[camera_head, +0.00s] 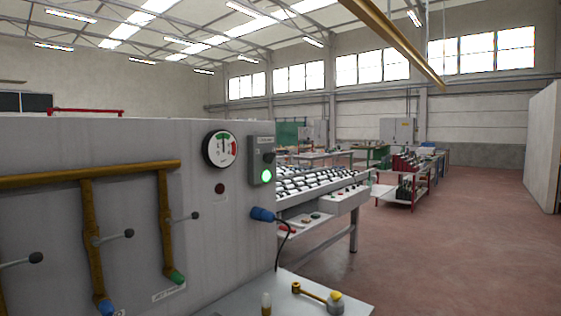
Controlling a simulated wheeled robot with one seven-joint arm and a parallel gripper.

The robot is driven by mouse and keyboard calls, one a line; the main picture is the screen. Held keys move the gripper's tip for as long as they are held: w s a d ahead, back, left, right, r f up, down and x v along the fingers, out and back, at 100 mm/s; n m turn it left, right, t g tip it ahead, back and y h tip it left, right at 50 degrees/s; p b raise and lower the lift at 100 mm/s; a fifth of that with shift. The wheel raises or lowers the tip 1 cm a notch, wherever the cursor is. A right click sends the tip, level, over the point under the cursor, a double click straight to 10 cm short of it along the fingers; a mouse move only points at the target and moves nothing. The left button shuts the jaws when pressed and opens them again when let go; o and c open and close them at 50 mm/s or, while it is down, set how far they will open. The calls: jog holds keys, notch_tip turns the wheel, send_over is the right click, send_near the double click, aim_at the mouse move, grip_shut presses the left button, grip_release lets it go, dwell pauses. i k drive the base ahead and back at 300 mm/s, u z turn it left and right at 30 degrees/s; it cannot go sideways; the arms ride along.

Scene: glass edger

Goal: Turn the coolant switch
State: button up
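The coolant switch appears to be the grey box (261,160) at the right end of the grey machine panel (130,146). The small label at its top is too blurred to read surely. A dark knob (268,157) sits on its front, and I cannot tell which way it points. A green lamp (266,176) below the knob is lit. My gripper is not in view.
A round gauge (220,149) is left of the box. Brass pipes (92,245) with levers (113,238) stick out from the panel. A blue plug (262,214) with a dark cable is below. A roller table (315,186) stands behind; the floor at right is clear.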

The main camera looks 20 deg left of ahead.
aim_at(268, 158)
jog(key=u, duration=0.45)
jog(key=i, duration=0.85)
jog(key=u, duration=0.6)
